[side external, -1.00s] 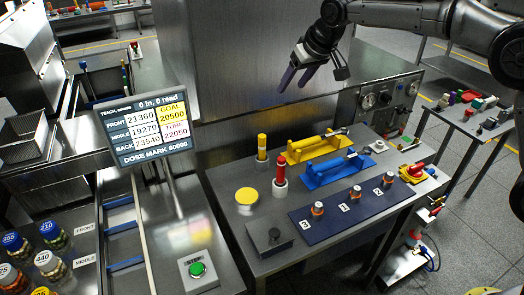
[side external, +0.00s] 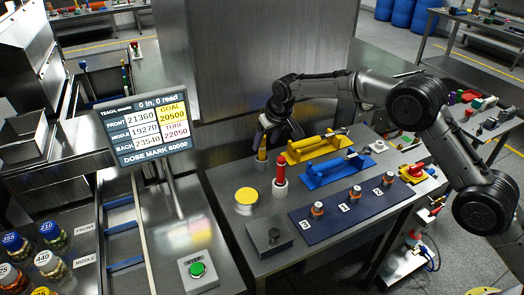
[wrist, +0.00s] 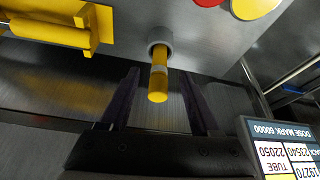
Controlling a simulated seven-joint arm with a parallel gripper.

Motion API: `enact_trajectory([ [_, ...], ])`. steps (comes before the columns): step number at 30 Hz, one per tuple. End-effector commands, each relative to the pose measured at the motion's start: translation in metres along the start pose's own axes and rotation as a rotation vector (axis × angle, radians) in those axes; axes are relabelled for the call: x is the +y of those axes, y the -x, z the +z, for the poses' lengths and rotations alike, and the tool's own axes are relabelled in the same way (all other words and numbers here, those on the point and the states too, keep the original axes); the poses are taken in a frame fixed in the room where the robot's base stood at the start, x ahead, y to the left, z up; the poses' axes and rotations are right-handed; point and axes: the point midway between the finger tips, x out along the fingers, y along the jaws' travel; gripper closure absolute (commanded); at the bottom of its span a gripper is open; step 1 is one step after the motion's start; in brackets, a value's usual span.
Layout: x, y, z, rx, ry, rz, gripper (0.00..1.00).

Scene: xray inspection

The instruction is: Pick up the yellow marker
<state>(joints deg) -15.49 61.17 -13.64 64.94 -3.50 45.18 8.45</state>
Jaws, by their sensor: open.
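The yellow marker (side external: 262,148) stands upright in a small grey round holder on the steel table, in the side view. In the wrist view the yellow marker (wrist: 158,84) rises from its holder (wrist: 160,48) and shows between my two fingers. My gripper (wrist: 160,100) is open, with one dark finger on each side of the marker and a gap on both sides. In the side view my gripper (side external: 268,140) is low at the marker, partly hiding it. The fingertips' exact contact is hard to see there.
Yellow (side external: 318,148) and blue (side external: 334,170) cradles lie to the right. A yellow disc (side external: 246,196) is at the left front. A tall steel cabinet (side external: 240,60) stands behind.

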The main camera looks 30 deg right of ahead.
Motion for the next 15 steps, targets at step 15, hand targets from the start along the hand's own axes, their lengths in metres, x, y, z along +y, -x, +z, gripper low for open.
enact_trajectory([
  [15, 0.001, -0.052, 0.000, -0.001, 0.000, 0.000, 0.36],
])
